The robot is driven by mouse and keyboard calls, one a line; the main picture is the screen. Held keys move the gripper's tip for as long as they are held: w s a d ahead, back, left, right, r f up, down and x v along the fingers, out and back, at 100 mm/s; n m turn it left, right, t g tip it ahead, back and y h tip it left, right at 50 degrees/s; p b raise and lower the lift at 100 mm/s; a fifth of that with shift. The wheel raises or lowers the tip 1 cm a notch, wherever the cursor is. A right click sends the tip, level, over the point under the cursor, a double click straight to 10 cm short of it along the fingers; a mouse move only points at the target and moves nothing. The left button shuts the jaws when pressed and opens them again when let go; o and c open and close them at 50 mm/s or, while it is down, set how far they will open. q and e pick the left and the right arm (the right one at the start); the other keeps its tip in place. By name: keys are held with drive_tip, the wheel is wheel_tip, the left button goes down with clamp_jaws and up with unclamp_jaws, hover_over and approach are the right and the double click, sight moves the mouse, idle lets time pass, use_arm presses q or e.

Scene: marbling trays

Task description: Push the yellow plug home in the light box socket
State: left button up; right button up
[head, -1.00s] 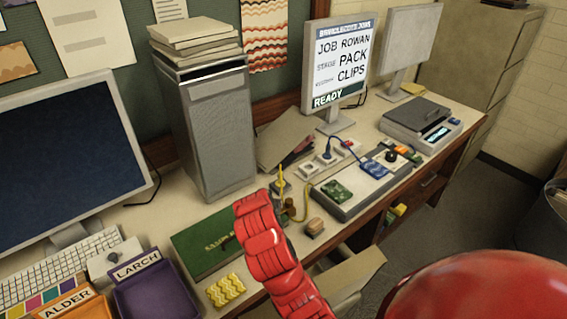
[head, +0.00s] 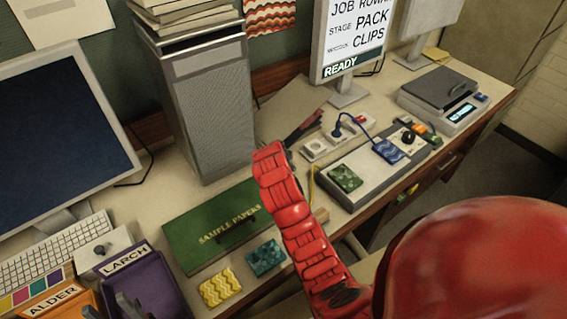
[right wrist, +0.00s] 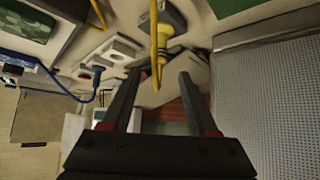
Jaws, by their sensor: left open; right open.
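The yellow plug (right wrist: 162,60) shows in the right wrist view with its yellow cable running past it. It stands at a small grey block (right wrist: 167,14) with a yellow edge; I cannot tell how deep it sits. My right gripper (right wrist: 157,80) is open, its fingertips on either side of the plug's cable end, not closed on it. In the head view my red right arm hides the plug and this gripper. The grey light box (head: 347,203) lies right of the arm. My left gripper (head: 110,307) is open, low at the purple tray.
A white socket strip (head: 313,152) holds a blue plug (head: 337,131) behind the light box. A tall grey unit (head: 212,115) stands left of my right arm. A green sample box (head: 190,240), yellow swatch (head: 220,288) and teal swatch (head: 265,258) lie in front.

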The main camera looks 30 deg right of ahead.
drive_tip(key=shift+x, duration=4.25)
drive_tip(key=shift+a, duration=0.1)
clamp_jaws()
